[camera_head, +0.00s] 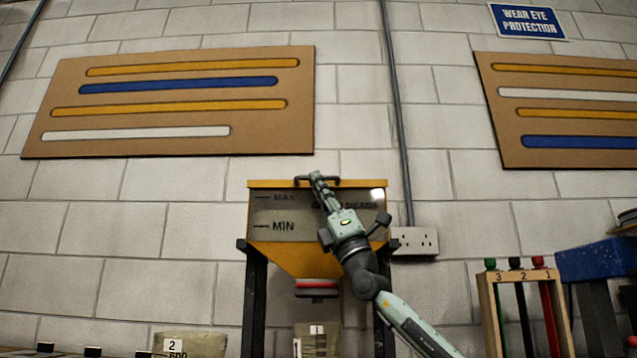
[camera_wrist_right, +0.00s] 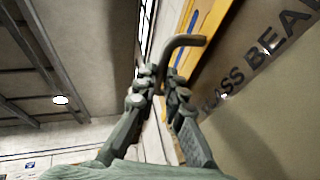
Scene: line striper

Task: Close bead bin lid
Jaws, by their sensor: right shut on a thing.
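The bead bin is a yellow hopper (camera_head: 289,262) on dark legs against the wall, with a clear front panel marked MAX and MIN. Its yellow lid (camera_head: 265,183) lies along the top edge in the head view; any small gap under it is too fine to tell. A dark bar handle (camera_wrist_right: 188,41) sticks out from the lid. My right gripper (camera_head: 316,177) is shut on the handle, reaching up across the bin's front. In the right wrist view, the fingertips (camera_wrist_right: 160,78) close around the handle's near end, beside the yellow rim. My left gripper is out of view.
A grey conduit (camera_head: 397,110) and a socket box (camera_head: 414,240) are on the wall right of the bin. A wooden rack (camera_head: 489,300) with coloured tubes and a blue block (camera_head: 597,259) stand lower right. Numbered containers (camera_head: 190,344) sit below.

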